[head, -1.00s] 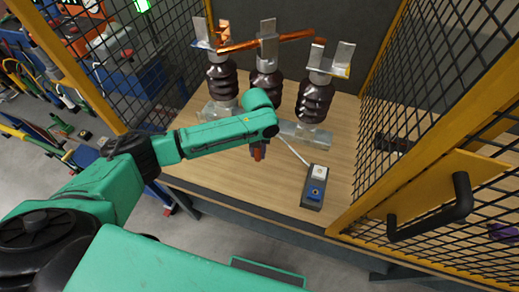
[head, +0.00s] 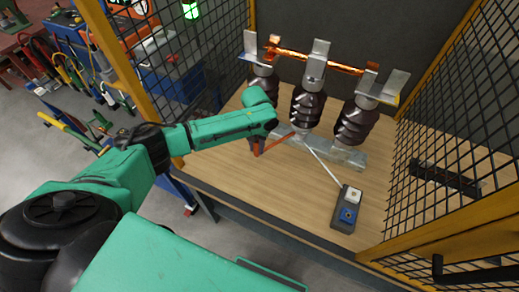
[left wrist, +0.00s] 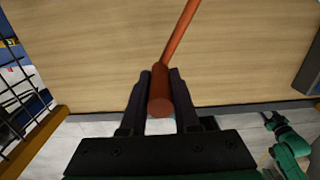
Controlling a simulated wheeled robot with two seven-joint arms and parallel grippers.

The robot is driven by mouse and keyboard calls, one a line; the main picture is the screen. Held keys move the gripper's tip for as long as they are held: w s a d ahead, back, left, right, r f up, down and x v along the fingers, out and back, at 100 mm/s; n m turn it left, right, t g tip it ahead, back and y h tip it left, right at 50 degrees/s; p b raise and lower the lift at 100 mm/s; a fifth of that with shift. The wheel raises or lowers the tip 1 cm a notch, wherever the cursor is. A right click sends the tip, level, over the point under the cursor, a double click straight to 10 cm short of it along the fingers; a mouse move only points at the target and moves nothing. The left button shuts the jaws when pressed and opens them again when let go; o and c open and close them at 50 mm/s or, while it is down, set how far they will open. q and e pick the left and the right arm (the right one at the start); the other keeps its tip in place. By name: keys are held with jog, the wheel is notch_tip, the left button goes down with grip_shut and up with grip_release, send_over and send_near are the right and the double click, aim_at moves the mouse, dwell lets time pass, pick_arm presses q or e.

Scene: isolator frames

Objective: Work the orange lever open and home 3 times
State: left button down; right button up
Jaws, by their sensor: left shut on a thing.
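The orange lever (head: 279,142) sticks out from the switch base, toward the front left in the head view. My left gripper (head: 256,148) is at its free end. In the left wrist view my left gripper (left wrist: 160,98) is shut around the lever's thick round grip (left wrist: 160,90), and the thin shaft runs up and away from it. The copper bar (head: 335,64) spans over the row of brown insulators (head: 307,104), close to in line with them. Whether its ends touch the outer terminals I cannot tell.
A small dark box (head: 346,212) with a blue button and a white cable lies on the wooden bench (head: 290,205), right of the lever. Mesh walls with yellow posts (head: 118,72) flank the bench on both sides. The bench front is mostly clear.

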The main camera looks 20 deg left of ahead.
pick_arm(q)
jog(key=shift+w+a, duration=0.1)
jog(key=shift+a, duration=0.15)
jog(key=c, duration=0.7)
grip_release()
jog(key=shift+o, duration=0.2)
jog(key=shift+w, duration=0.1)
notch_tip(320, 180, up, 15)
jog(key=shift+f+b, duration=0.2)
jog(key=shift+b, duration=0.8)
jog(key=shift+f, duration=0.1)
